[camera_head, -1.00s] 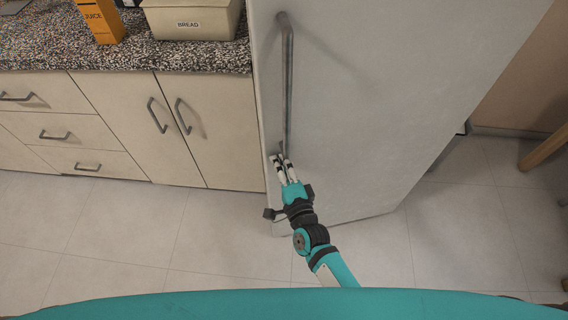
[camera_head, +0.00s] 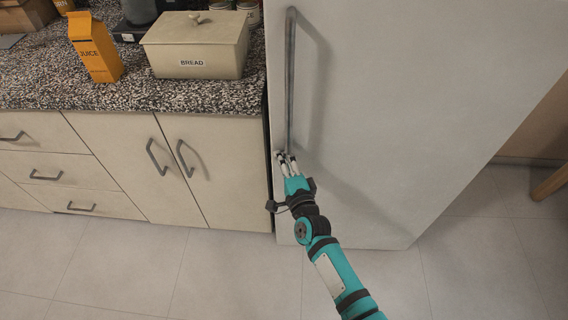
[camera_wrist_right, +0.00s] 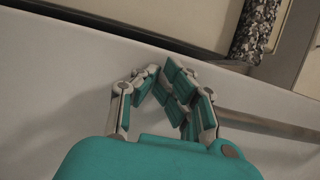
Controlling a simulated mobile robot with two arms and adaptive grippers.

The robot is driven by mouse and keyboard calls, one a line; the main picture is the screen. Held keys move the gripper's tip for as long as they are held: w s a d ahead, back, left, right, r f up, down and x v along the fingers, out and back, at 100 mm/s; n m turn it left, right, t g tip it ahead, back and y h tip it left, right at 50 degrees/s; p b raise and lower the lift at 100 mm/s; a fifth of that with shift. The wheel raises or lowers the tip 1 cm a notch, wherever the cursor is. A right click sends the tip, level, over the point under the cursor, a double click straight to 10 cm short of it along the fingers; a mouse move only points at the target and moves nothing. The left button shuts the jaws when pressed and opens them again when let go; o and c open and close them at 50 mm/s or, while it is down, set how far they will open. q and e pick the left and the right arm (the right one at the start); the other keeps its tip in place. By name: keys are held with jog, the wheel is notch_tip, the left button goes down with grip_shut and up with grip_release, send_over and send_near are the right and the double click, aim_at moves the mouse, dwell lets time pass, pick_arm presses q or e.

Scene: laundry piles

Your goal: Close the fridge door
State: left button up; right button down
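The fridge door (camera_head: 400,110) is a large pale grey panel on the right in the head view. Its front looks nearly in line with the cabinets, and a dark strip shows along its left edge. The long vertical handle (camera_head: 290,80) is near that edge; it also shows in the right wrist view (camera_wrist_right: 270,124). My right gripper (camera_head: 286,157) is at the door's left edge, by the handle's lower end. In the wrist view its fingertips (camera_wrist_right: 160,72) are together against or very near the door, with the handle outside them. My left gripper is out of view.
Left of the fridge is a speckled counter (camera_head: 130,97) with a bread box (camera_head: 195,50) and an orange juice carton (camera_head: 95,48). Cabinets (camera_head: 130,150) stand below it. The tiled floor (camera_head: 225,270) in front is clear. A wooden leg (camera_head: 552,183) shows at far right.

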jog(key=shift+w+d, duration=0.1)
jog(key=shift+w, duration=0.3)
jog(key=v, duration=1.2)
jog(key=s+d+f+n+g+h+p, duration=0.1)
jog(key=s+d+f+n+g, duration=0.2)
jog(key=f, duration=0.6)
jog(key=s+d+f+n+g+p, duration=0.1)
jog(key=s+f+n+g, duration=0.15)
jog(key=s+f, duration=0.4)
jog(key=s+d+f+n+g+h+p, duration=0.1)
jog(key=s+d+f+n+g, duration=0.15)
jog(key=f, duration=0.85)
jog(key=s+d+f+n+g+h, duration=0.1)
jog(key=s+d+f+n+g, duration=0.1)
jog(key=s, duration=0.7)
jog(key=s+d+f+n+g+h+p, duration=0.1)
jog(key=s+d+f+n+g, duration=0.2)
jog(key=s+d+f, duration=0.4)
jog(key=s+d+f+n+g+h, duration=0.1)
jog(key=s+d+f+n+g, duration=0.2)
jog(key=s, duration=0.7)
notch_tip(320, 180, down, 2)
jog(key=shift+s+d+n+h, duration=0.3)
jog(key=shift+s+d+h, duration=0.1)
jog(key=shift+d, duration=0.55)
